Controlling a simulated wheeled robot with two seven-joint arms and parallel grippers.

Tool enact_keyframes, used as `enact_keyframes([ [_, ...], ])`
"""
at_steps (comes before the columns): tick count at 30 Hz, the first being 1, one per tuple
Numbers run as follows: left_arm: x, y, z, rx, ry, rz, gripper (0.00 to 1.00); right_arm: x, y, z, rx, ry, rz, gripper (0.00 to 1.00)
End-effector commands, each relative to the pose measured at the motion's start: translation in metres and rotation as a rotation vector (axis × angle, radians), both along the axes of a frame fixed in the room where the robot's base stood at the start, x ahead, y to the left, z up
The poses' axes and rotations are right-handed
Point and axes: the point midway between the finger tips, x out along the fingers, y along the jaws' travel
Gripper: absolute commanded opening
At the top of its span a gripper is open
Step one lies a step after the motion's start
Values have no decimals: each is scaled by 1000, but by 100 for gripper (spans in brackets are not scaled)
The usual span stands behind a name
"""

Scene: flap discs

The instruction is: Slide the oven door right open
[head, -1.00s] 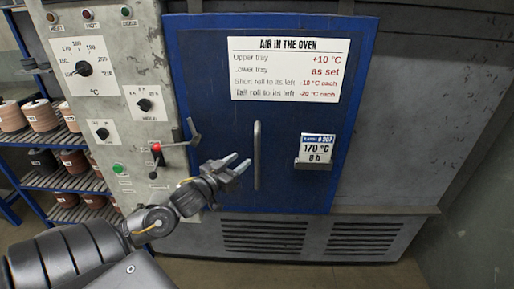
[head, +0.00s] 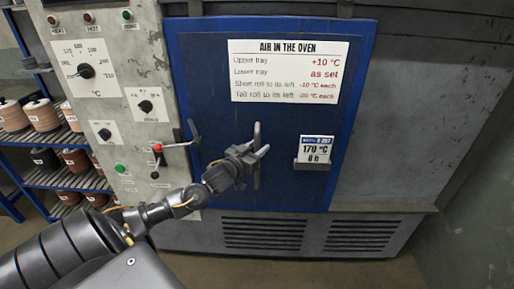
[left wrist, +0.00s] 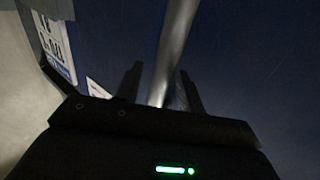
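The oven door (head: 205,95) is a blue panel in a blue frame, and it looks closed in the head view. Its upright grey bar handle (head: 257,180) stands near the middle of the door. My left gripper (head: 262,148) is at the handle's upper half, with its fingers pointing at the door. In the left wrist view the handle (left wrist: 176,40) runs between the two dark fingers (left wrist: 160,90), with a gap beside it, so the gripper looks open around the bar. My right gripper is out of view.
A grey control panel (head: 125,60) with dials and lamps stands left of the door. A card holder (head: 314,165) and a white notice (head: 285,70) are on the door. A shelf with several spools (head: 40,115) is at the far left.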

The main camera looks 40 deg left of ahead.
Motion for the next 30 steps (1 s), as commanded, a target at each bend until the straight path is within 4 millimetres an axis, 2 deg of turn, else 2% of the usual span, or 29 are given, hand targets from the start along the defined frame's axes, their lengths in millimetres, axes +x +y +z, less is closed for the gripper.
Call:
enact_keyframes([
  [2,0,0,0,0,0,0,36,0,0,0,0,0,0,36],
  [10,0,0,0,0,0,0,1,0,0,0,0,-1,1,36],
  [22,3,-4,0,-1,0,0,0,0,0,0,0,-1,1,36],
  [26,10,-14,1,-3,-3,-3,0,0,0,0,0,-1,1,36],
  [30,23,-32,1,-4,-2,-7,0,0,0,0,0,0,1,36],
])
